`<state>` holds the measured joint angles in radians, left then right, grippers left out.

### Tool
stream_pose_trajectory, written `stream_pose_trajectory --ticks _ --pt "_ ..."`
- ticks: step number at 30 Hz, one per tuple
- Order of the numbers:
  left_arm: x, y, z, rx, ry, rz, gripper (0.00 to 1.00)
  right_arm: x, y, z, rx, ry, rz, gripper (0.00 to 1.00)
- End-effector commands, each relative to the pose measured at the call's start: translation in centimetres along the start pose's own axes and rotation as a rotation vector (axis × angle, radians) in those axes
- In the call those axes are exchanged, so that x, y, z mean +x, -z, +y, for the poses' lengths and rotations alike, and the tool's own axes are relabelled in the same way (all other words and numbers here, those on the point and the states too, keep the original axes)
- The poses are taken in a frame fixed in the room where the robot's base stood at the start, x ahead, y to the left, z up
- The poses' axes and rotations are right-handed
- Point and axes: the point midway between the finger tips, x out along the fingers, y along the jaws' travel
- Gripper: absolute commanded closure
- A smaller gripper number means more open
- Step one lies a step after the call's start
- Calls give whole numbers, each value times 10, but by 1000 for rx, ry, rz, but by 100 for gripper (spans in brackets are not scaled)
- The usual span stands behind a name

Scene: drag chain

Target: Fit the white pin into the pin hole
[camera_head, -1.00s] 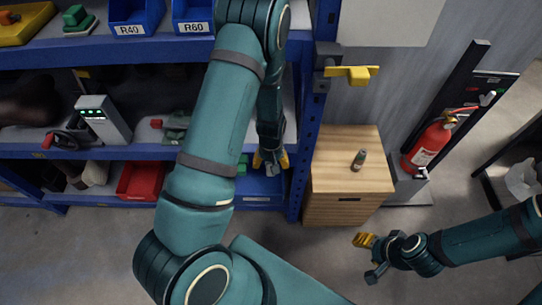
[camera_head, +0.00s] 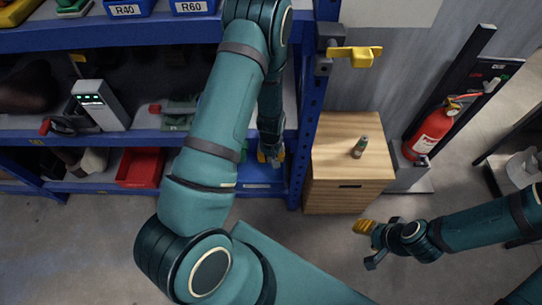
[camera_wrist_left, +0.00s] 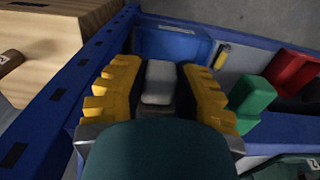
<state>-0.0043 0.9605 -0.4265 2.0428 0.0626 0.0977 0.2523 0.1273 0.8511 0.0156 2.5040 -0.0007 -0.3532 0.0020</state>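My left gripper (camera_head: 268,156) is at the lower blue shelf of the rack, by a blue bin, in the head view. In the left wrist view its two ridged yellow fingers (camera_wrist_left: 160,95) stand apart, with a pale grey-white block-like piece (camera_wrist_left: 160,75) between them. This may be the white pin; I cannot tell whether the fingers press on it. My right gripper (camera_head: 372,245) hangs over the floor at the lower right, its fingers apart and nothing seen between them. I cannot make out the pin hole.
A wooden cabinet (camera_head: 345,190) with a small cylindrical item (camera_head: 359,147) stands right of the rack. A yellow fixture (camera_head: 355,56) juts from the rack post. A red bin (camera_head: 140,168) and a green block (camera_wrist_left: 250,97) are near the left gripper. A fire extinguisher (camera_head: 430,132) is at right.

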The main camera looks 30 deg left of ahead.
Motion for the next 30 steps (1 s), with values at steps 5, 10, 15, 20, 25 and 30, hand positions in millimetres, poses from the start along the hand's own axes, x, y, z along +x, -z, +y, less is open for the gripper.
stream_pose_trajectory --ticks 5,10,15,20,25,30 --pt "0 0 0 0 0 0 79 0 0 0 0 0 0 48" --pt "0 0 0 0 1 -1 100 0 0 0 0 0 0 48" --pt "0 0 0 0 1 -1 100 0 0 0 0 0 0 48" --pt "0 -3 0 0 1 -2 100 0 0 0 0 0 0 48" --pt "1 -9 0 0 2 -5 100 -1 0 0 0 0 0 48" --pt "1 -14 0 0 1 -4 100 -1 0 0 0 0 0 48"
